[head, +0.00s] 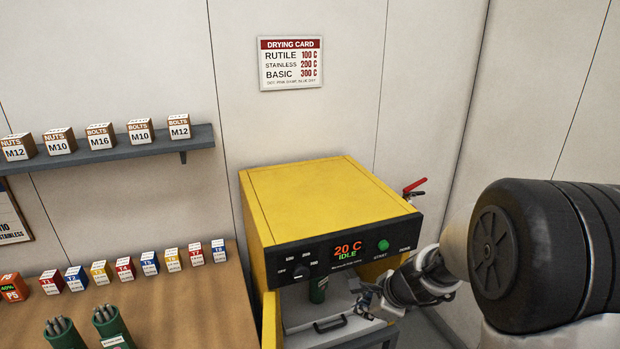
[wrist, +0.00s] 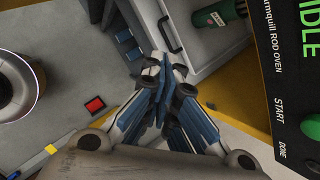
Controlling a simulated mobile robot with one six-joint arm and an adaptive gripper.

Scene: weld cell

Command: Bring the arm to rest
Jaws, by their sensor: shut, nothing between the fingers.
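My gripper (head: 368,306) is shut and empty in front of the yellow rod oven (head: 320,195), low and to the right of its open front. In the wrist view its fingertips (wrist: 163,66) meet beside the pale drawer (wrist: 196,62) with a dark handle. The arm comes in from the right. The oven display (head: 348,248) reads 20 C IDLE.
The bench (head: 190,290) at left holds several small labelled boxes and two green rod canisters (head: 112,326). A shelf (head: 110,152) with bolt and nut boxes is on the wall. A red-handled lever (head: 414,187) is beside the oven. A red square (wrist: 95,104) shows below in the wrist view.

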